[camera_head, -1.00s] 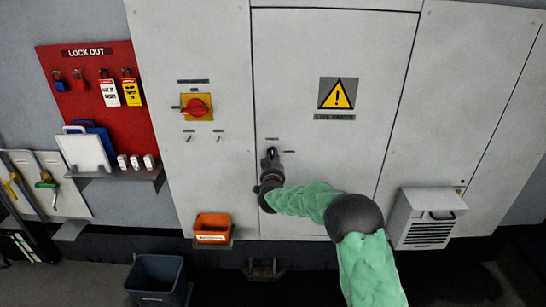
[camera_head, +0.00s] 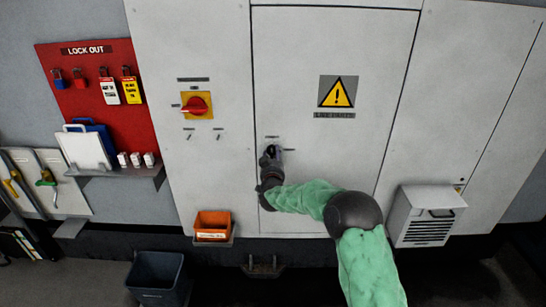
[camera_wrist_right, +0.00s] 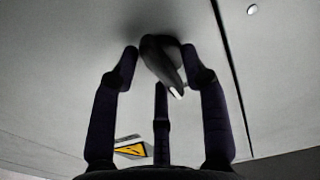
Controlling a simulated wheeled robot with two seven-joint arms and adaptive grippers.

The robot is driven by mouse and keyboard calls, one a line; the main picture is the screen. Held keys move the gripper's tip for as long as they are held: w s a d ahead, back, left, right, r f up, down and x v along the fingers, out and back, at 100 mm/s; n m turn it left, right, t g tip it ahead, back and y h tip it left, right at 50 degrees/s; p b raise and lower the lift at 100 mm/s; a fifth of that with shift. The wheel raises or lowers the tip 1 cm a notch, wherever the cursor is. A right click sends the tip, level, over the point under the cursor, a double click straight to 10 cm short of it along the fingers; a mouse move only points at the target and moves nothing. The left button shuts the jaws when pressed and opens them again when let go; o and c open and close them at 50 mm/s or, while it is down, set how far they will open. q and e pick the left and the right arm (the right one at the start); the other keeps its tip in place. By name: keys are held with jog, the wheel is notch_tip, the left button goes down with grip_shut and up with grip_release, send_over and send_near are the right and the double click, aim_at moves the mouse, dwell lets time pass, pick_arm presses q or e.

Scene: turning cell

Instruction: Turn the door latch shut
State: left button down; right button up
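The door latch (camera_wrist_right: 164,64) is a dark handle on the grey cabinet door (camera_head: 335,40). In the right wrist view it hangs down and a little right, with a bright tip. My right gripper (camera_head: 271,153) is at the latch in the head view and largely hides it there. In the right wrist view its dark fingers are spread on either side of the latch. A gap shows on the left; the right finger is close to the latch, and I cannot tell whether it touches. My left gripper is not in view.
A red rotary switch on a yellow plate (camera_head: 196,105) is left of the door seam. A warning sign (camera_head: 337,92) is above right. An orange bin (camera_head: 212,226) and a vent box (camera_head: 428,216) stick out lower down. A red lockout board (camera_head: 85,110) hangs left.

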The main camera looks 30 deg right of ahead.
jog(key=shift+s, duration=0.1)
jog(key=v, duration=1.2)
dwell(0.4)
jog(key=s+a+f+n+g+y+b, duration=0.1)
jog(key=s+a+f+g+y, duration=0.3)
jog(key=f, duration=0.7)
jog(key=s+a+f+n+y+b, duration=0.1)
jog(key=a+f+y, duration=0.1)
jog(key=a+f, duration=0.7)
jog(key=s+a+f+n+g+y+b, duration=0.1)
jog(key=s+a+f+g+y, duration=0.15)
jog(key=f, duration=1.05)
jog(key=s+a+f+g+y+b, duration=0.1)
jog(key=s+a+f, duration=0.3)
jog(key=s, duration=0.4)
jog(key=s+a+f+g+y+b, duration=0.1)
jog(key=s+a+f+g, duration=0.3)
jog(key=s, duration=0.5)
jog(key=s+a+f+g+y+b, duration=0.1)
jog(key=s+a+f+g+y, duration=0.2)
jog(key=s+a+f, duration=0.2)
jog(key=s+f, duration=0.3)
jog(key=s, duration=0.1)
jog(key=shift+a+n, duration=0.2)
jog(key=shift+n, duration=0.2)
jog(key=shift+s, duration=0.1)
